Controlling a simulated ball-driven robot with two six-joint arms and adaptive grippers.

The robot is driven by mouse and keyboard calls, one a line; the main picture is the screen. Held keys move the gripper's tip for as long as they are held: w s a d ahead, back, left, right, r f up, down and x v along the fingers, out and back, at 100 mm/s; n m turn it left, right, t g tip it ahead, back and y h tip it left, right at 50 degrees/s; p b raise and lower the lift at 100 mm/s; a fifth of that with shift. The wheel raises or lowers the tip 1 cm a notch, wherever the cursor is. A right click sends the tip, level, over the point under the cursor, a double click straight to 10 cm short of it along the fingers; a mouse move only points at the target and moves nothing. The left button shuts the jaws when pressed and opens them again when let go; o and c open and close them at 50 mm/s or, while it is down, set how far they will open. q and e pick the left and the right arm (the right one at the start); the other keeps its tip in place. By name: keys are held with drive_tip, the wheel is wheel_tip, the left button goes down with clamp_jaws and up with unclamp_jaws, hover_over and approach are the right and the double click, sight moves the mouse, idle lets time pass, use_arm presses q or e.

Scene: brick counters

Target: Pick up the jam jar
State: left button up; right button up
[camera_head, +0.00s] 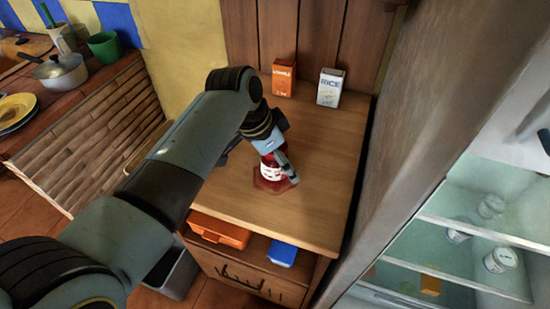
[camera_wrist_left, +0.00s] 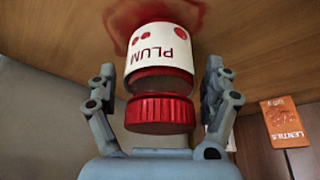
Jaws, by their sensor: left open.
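The jam jar (camera_head: 270,168) stands on the wooden counter top, in a red spill (camera_head: 268,184). Its white label reads PLUM in the left wrist view (camera_wrist_left: 158,52), and its red lid (camera_wrist_left: 160,112) faces the wrist camera. My left gripper (camera_head: 280,160) reaches down over the jar from above and partly covers it. In the left wrist view its open fingers (camera_wrist_left: 160,90) stand on either side of the jar, with a gap visible at each side. My right gripper is not in view.
An orange lentils box (camera_head: 284,78) and a white rice box (camera_head: 330,87) stand at the back of the counter. An open fridge (camera_head: 470,235) is at the right. An orange container (camera_head: 218,231) and a blue one (camera_head: 282,254) sit below the top.

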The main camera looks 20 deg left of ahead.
use_arm(q)
drive_tip(key=c, duration=1.6)
drive_tip(key=shift+r, duration=0.1)
